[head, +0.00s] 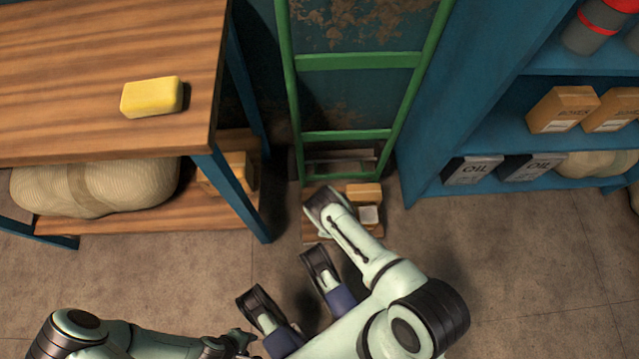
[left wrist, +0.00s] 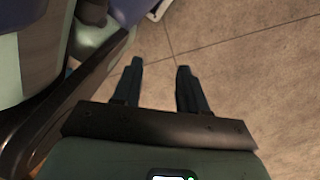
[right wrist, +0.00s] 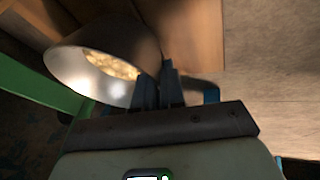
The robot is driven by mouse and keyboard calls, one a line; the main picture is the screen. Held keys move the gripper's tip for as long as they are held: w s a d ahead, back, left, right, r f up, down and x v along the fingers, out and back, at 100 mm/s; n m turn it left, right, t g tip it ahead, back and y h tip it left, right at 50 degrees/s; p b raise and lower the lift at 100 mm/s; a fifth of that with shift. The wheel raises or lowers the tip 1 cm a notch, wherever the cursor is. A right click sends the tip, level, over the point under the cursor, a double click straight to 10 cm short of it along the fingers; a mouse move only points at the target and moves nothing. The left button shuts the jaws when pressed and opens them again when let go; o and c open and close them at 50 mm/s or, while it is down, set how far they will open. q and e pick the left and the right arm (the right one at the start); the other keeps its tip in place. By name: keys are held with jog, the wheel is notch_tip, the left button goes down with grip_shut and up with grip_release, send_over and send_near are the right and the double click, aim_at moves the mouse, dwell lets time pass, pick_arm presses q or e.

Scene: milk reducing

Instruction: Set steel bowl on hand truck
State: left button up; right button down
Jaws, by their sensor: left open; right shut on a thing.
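The green hand truck (head: 360,61) stands upright between the wooden table and the blue shelf. Small boxes sit low at its foot. The steel bowl (right wrist: 62,75), shiny and with yellowish contents, shows in the right wrist view, tilted in the picture. My right gripper (right wrist: 157,85) is shut on its near rim. The bowl is beside the truck's green frame (right wrist: 40,92) and by brown boxes; I cannot tell whether it touches them. In the head view my right arm covers most of that spot. My left gripper (head: 240,343) is open and empty, low over the floor; its fingers show in the left wrist view (left wrist: 160,75).
A wooden table (head: 60,60) at left bears a yellow block (head: 152,97), with a sack (head: 95,187) below. The blue shelf (head: 480,140) at right holds brown boxes (head: 563,108) and oil boxes (head: 471,169). The floor at right (head: 540,260) is clear.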

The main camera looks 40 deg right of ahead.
jog(key=c, duration=1.6)
grip_release()
jog(key=shift+f, duration=0.15)
jog(key=o, duration=0.4)
pick_arm(q)
jog(key=w+d+r+t+p, duration=0.1)
jog(key=w+r+t+p, duration=0.3)
jog(key=w+r, duration=0.3)
jog(key=w+p, duration=0.1)
jog(key=w, duration=0.3)
jog(key=shift+d+r+m+p, duration=0.2)
jog(key=shift+r+m+p, duration=0.1)
jog(key=shift+r+m, duration=0.1)
pick_arm(e)
jog(key=s+a+r+m, duration=0.1)
jog(key=s+r+m, duration=0.3)
jog(key=r, duration=0.5)
jog(key=s+a+r+m+g, duration=0.1)
jog(key=s+r+m, duration=0.3)
jog(key=r, duration=0.6)
jog(key=s+a+r+m+g, duration=0.1)
jog(key=s+r+m, duration=0.3)
jog(key=r, duration=0.5)
jog(key=shift+a+r+m+y, duration=0.2)
jog(key=shift+a+m, duration=0.15)
jog(key=shift+m, duration=0.3)
jog(key=shift+a+r+m+y, duration=0.1)
jog(key=shift+a+m+y, duration=0.15)
jog(key=shift+m, duration=0.4)
